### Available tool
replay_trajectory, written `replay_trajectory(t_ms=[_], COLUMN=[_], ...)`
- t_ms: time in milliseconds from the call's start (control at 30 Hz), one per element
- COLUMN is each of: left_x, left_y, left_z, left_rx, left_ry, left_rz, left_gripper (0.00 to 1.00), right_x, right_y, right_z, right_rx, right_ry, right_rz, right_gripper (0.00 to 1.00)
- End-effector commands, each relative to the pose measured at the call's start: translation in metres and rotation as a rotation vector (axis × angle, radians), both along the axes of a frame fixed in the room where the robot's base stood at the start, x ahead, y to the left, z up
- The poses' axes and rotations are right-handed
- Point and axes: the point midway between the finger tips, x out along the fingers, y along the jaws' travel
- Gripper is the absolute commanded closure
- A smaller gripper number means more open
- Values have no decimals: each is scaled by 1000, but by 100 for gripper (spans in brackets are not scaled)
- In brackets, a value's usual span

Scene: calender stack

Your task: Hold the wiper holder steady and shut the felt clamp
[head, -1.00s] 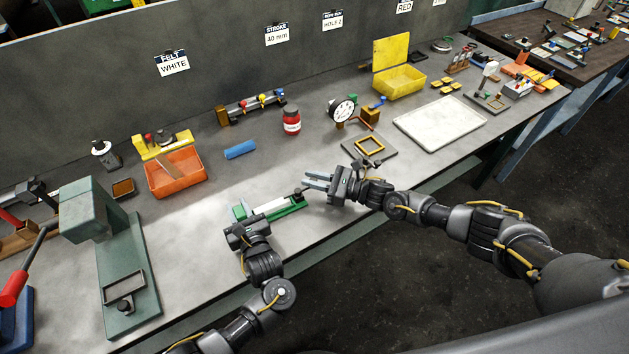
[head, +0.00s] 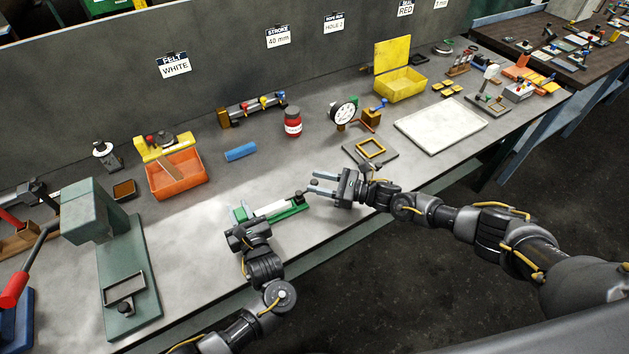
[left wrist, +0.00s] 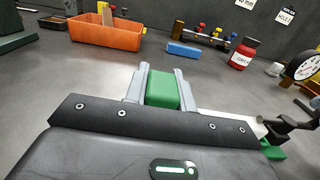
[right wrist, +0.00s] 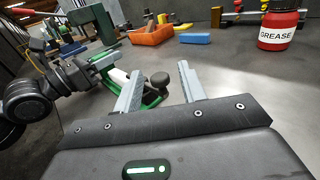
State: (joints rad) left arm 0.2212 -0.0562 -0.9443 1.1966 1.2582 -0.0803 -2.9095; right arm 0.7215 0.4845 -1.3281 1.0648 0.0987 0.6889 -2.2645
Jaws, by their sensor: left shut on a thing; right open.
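The green wiper holder (head: 291,209) lies on the bench with a white felt strip (head: 270,209) along it. My left gripper (head: 238,218) is shut on the holder's green left end block (left wrist: 162,90), which shows between its fingers in the left wrist view. A dark clamp knob on a lever stands at the holder's right end; it shows in the right wrist view as the felt clamp (right wrist: 159,80). My right gripper (head: 318,184) is open and empty, just right of and beyond that end. In the right wrist view the knob appears between its fingertips; I cannot tell whether they touch it.
A blue block (head: 240,151), an orange bin (head: 178,178) and a red grease jar (head: 293,123) stand behind the holder. A square frame fixture (head: 370,149) is right of my right gripper. A green press (head: 122,270) stands at left.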

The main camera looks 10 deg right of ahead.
Motion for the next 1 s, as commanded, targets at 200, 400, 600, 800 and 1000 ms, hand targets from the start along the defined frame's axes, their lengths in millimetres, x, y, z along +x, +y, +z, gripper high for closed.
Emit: replay_trajectory(t_ms=[200, 400, 600, 800, 1000], left_x=[0, 0, 0, 0, 0], left_y=[0, 0, 0, 0, 0], left_z=[0, 0, 0, 0, 0], left_rx=[-1, 0, 0, 0, 0], left_ry=[1, 1, 1, 1, 1], left_rz=[0, 0, 0, 0, 0], left_gripper=[100, 100, 100, 100, 100], right_x=[-20, -34, -41, -43, -42], right_y=[-44, -77, -92, -94, -94], right_z=[-1, -1, 0, 0, 0], right_rx=[-3, -2, -2, -1, -1], right_ry=[1, 1, 1, 0, 0], right_rz=[-2, -2, -1, 0, 0], right_gripper=[59, 59, 59, 59, 59])
